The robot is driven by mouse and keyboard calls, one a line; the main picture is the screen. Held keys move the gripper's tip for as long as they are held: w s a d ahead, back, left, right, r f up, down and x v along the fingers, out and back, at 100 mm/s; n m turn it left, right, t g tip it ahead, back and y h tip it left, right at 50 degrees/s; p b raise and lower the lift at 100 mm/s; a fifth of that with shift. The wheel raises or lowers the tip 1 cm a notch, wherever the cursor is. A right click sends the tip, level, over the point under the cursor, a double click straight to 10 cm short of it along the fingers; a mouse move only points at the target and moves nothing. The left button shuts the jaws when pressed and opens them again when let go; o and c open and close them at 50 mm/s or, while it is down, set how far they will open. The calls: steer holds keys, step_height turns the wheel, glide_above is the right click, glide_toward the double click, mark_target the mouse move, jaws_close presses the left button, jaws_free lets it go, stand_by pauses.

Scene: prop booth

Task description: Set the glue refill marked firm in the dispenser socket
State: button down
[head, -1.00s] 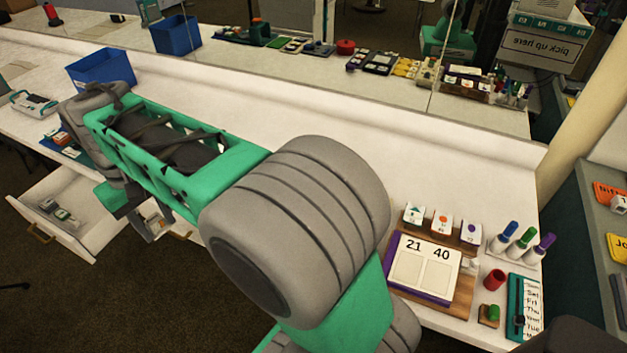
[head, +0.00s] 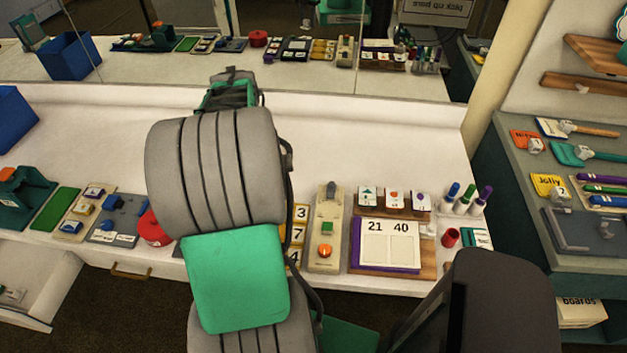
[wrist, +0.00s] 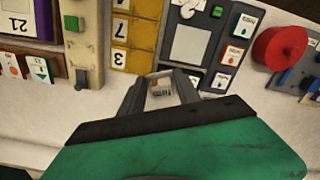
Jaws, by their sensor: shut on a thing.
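My gripper (wrist: 163,93) is shut on a small pale block (wrist: 162,98) with dark marks and an orange-red patch. Its marking is too small to read, so I cannot tell whether it says firm. In the wrist view the block is over the white counter, beside a dark panel (wrist: 215,52) with a pale square and small cards. In the head view my arm hides the gripper and block. I cannot tell for sure which device has the dispenser socket. A beige device (head: 325,250) with a green button and orange knob stands right of my arm; it also shows in the wrist view (wrist: 77,40).
A teal device (head: 18,200), a green mat (head: 55,209) and a red round thing (head: 153,228) are on the counter left. A board marked 21 and 40 (head: 388,247) is right. A drawer (head: 35,290) stands open at lower left.

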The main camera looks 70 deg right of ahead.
mark_target(329, 213)
steer(key=s+d+f+m+p, duration=0.1)
steer(key=s+d+m, duration=0.15)
steer(key=s, duration=0.65)
steer(key=s+d+f+m+p, duration=0.1)
steer(key=s+d+f+m, duration=0.15)
steer(key=s, duration=0.65)
steer(key=shift+d+f+b, duration=0.2)
steer(key=shift+f+b, duration=1.1)
steer(key=shift+f, duration=0.3)
steer(key=shift+d+f+b, duration=0.15)
steer(key=shift+f+b, duration=1.15)
steer(key=shift+f, duration=0.25)
steer(key=shift+a, duration=0.2)
steer(key=c, duration=0.8)
jaws_free()
step_height(329, 213, up, 8)
